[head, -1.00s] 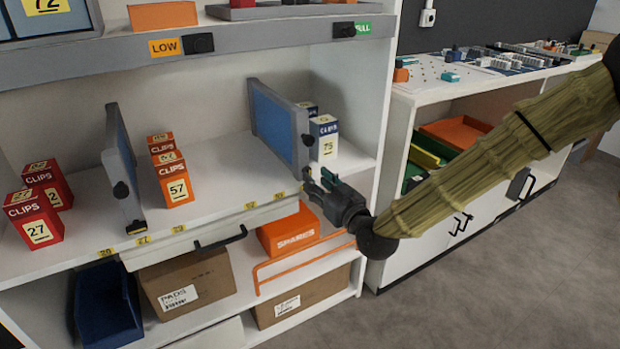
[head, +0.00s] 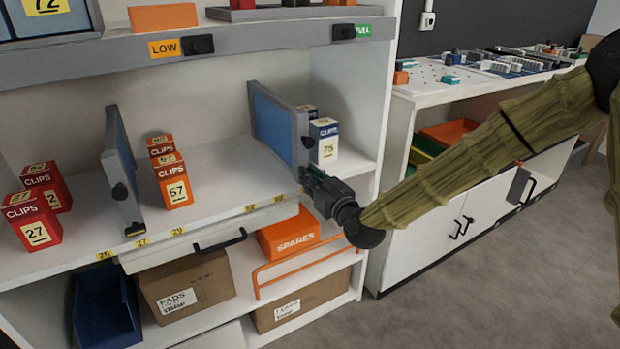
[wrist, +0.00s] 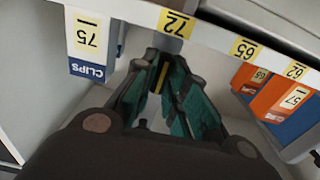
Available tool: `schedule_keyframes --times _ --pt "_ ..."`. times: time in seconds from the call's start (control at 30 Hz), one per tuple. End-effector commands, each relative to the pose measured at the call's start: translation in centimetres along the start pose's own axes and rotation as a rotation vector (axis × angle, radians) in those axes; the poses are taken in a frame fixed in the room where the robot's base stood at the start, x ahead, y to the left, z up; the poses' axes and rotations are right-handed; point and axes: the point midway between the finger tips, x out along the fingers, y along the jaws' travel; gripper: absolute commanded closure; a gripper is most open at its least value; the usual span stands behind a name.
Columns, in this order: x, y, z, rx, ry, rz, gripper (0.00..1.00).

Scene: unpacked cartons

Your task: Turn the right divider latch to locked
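The right divider (head: 272,122) is a blue panel in a grey frame, upright on the middle shelf. Its dark latch knob (head: 305,141) sits on the front edge in the head view. My gripper (head: 308,176) is low at the divider's front edge, just below the knob. In the wrist view my gripper (wrist: 165,68) has teal-padded fingers apart, with a narrow dark and yellow strip between their tips. I cannot tell whether they touch anything. The lower end of the divider's front edge is hidden behind the gripper.
The left divider (head: 121,170) has a similar knob. Orange clip boxes (head: 174,182) stand between the dividers, red ones (head: 36,222) at left, and a blue-white box (head: 324,140) right of the right divider. An orange spares bin (head: 288,235) sits below. Open floor lies at right.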

Motion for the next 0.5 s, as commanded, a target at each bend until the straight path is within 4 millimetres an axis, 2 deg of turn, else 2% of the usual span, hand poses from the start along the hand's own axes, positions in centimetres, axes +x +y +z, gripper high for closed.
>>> schedule_keyframes --times 0.27,0.5 --pt "-0.03 0.07 -0.03 0.026 0.0 0.001 1.0" --pt "-0.04 0.15 -0.07 0.147 -0.001 0.002 1.0"
